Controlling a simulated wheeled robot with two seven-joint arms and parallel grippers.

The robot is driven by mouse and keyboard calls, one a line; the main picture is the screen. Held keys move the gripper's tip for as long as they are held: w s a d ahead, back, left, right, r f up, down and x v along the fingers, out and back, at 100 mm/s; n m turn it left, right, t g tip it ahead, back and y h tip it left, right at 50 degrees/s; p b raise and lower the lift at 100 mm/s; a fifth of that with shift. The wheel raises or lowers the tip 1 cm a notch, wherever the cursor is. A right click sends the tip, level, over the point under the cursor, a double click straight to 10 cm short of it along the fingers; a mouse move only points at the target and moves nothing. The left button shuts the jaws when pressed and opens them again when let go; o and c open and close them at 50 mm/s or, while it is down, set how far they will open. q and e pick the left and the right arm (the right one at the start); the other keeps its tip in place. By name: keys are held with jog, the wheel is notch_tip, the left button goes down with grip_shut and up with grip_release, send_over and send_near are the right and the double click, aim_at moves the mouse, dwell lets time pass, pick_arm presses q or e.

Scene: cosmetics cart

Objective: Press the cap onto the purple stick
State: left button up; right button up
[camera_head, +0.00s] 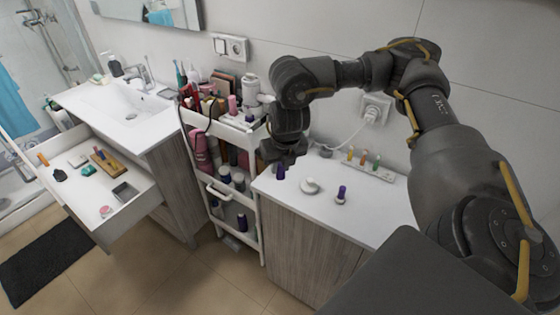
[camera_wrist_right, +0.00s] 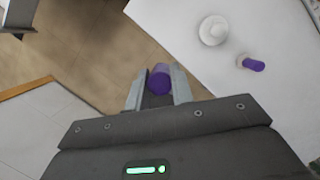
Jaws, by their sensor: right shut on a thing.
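My right gripper (camera_head: 281,160) is shut on a purple cap (camera_head: 280,173), a short cylinder, near the left edge of the white counter (camera_head: 380,208). In the right wrist view the cap (camera_wrist_right: 160,80) sits between the two fingers (camera_wrist_right: 157,90), with floor behind it. The purple stick (camera_head: 342,191) stands upright on a white base (camera_head: 340,201) on the counter, to the right of the gripper and apart from it. The stick (camera_wrist_right: 254,65) also shows in the right wrist view, at the upper right. My left gripper is not in view.
A white round object (camera_head: 310,186) stands on the counter between the held cap and the stick. A cart full of cosmetics (camera_head: 216,190) and an open drawer (camera_head: 140,202) are to the left.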

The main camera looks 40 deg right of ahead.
jog(key=shift+a+m, duration=0.35)
jog(key=shift+m, duration=0.15)
jog(key=s+a+m+g+b, duration=0.1)
jog(key=a+m, duration=0.3)
jog(key=m, duration=0.6)
jog(key=s+a+r+m+g+b, duration=0.1)
jog(key=a+m, duration=0.4)
jog(key=m, duration=0.5)
jog(key=s+a+r+m+g+y+b, duration=0.1)
jog(key=s+a+m+g, duration=0.2)
jog(key=m, duration=0.8)
jog(key=shift+s+a+g, duration=0.2)
jog(key=shift+a+g, duration=0.3)
jog(key=shift+a, duration=0.5)
